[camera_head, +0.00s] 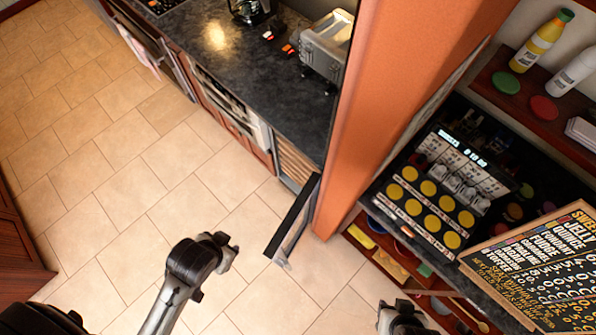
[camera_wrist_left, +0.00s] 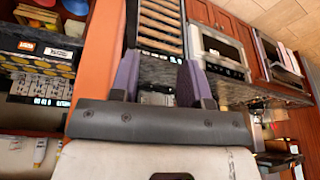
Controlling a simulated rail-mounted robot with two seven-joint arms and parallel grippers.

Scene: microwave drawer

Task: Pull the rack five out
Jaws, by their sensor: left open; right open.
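A low cabinet under the dark counter holds several stacked wooden-slatted racks (camera_head: 297,161). Its narrow glass door (camera_head: 292,222) stands open, swung out over the floor. The racks also show upright ahead in the left wrist view (camera_wrist_left: 158,22); which one is rack five I cannot tell. My left gripper (camera_head: 229,243) is over the floor, left of the open door and apart from it. In the left wrist view its two fingers (camera_wrist_left: 160,82) are spread and empty, pointing towards the racks. My right gripper (camera_head: 397,309) is at the bottom edge, partly cut off, open, away from the racks.
An orange pillar (camera_head: 375,90) stands right of the racks. Beyond it are a dark machine with yellow round lids (camera_head: 427,187) and a chalkboard menu (camera_head: 540,265). A grey toaster (camera_head: 327,45) sits on the counter (camera_head: 225,45). The tiled floor (camera_head: 120,180) at left is clear.

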